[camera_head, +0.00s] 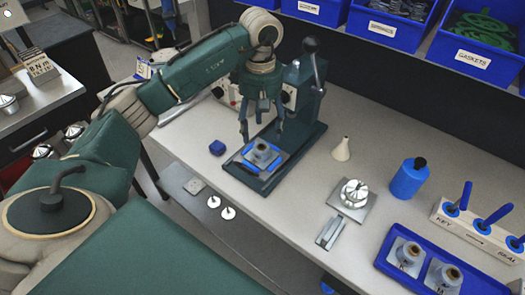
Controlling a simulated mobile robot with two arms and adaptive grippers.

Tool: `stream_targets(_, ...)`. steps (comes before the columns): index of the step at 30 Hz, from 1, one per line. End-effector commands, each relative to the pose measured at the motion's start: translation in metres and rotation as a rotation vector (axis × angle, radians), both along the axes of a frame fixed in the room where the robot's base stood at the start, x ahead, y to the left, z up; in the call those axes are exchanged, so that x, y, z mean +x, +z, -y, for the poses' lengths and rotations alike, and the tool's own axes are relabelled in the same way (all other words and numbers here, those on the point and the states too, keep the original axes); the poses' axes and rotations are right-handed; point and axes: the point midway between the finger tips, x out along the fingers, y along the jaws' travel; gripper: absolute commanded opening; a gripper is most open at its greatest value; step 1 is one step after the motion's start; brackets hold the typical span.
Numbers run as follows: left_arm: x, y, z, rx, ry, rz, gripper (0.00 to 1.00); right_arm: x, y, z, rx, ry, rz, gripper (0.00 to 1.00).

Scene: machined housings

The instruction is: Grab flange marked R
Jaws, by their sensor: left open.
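My left gripper (262,132) is open and empty, pointing down over the press base. Below it, a grey housing (262,152) with a round bore sits in a blue fixture (247,166) on the green press base. I cannot see any gap or contact between the fingers and the housing clearly. Two similar flanged parts, a left one (405,254) and a right one (444,275), stand in a blue tray (397,226) at the lower right. No letter R is readable on any part, so I cannot tell which is the marked flange. My right gripper is not in view.
The green press (303,88) with its lever stands behind the gripper. A small blue block (217,147) lies left. Blue bins (478,55) line the back.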

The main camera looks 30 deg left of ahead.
Motion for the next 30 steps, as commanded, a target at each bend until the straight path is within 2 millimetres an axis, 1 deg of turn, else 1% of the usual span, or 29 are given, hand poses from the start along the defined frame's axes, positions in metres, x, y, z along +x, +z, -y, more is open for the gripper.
stream_targets(1,-0.001,-0.007,0.0,-0.001,0.001,-0.003,0.61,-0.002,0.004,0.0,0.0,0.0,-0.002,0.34)
stream_targets(3,0.0,-0.015,0.001,-0.003,0.001,-0.001,0.61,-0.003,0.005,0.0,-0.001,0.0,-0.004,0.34)
stream_targets(7,0.0,-0.024,0.001,-0.002,0.0,0.0,0.61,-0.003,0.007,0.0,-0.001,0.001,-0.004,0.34)
stream_targets(10,-0.001,-0.033,0.002,-0.004,-0.001,-0.004,0.61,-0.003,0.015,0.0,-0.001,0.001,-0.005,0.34)
stream_targets(14,-0.003,-0.052,0.004,-0.004,0.0,-0.004,0.61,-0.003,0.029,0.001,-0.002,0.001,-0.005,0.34)
stream_targets(15,-0.002,-0.059,0.003,-0.004,0.0,-0.004,0.61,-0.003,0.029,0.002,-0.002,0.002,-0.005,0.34)
stream_targets(18,-0.001,-0.07,0.003,-0.004,0.0,0.0,0.61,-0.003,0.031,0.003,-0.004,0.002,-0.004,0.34)
stream_targets(21,-0.001,-0.075,0.003,-0.004,0.0,0.003,0.61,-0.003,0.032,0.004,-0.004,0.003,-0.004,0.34)
stream_targets(26,0.0,-0.076,0.003,-0.004,0.0,0.004,0.61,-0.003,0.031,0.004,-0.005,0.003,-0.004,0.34)
stream_targets(27,0.0,-0.076,0.003,-0.004,0.0,0.004,0.59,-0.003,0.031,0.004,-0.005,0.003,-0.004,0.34)
stream_targets(29,0.0,-0.076,0.003,-0.003,0.0,0.003,0.47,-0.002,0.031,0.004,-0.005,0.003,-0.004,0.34)
stream_targets(30,0.0,-0.076,0.003,-0.003,0.0,0.003,0.39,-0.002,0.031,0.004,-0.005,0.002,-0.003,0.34)
